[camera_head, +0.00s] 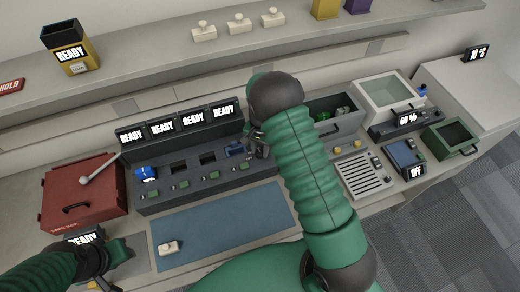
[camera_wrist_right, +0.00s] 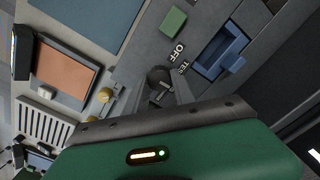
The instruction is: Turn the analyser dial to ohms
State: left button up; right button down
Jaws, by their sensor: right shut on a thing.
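In the right wrist view, a dark round dial (camera_wrist_right: 159,75) sits on a grey panel beside the labels OFF and TES, the second cut short. My right gripper (camera_wrist_right: 165,94) is shut on the dial, its fingertips at the dial's near side. The dial's pointer is not clear. In the head view my right gripper (camera_head: 259,146) is at the right end of the dark charger rack, and my arm hides the dial and the panel around it. My left gripper (camera_head: 97,252) is at the lower left, and its jaws are too dark to read.
A blue mat (camera_head: 225,222) with a small white part lies in front. A red case (camera_head: 85,190) stands left. A blue device (camera_head: 402,157) showing OFF is right.

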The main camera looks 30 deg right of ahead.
aim_at(260, 152)
jog(key=shift+w+m, duration=0.1)
jog(key=shift+m, duration=0.2)
jog(key=shift+r, duration=0.1)
jog(key=c, duration=1.1)
grip_release()
jog(key=shift+o, duration=0.2)
notch_tip(260, 152, up, 17)
jog(key=b, duration=0.2)
jog(key=shift+f, duration=0.2)
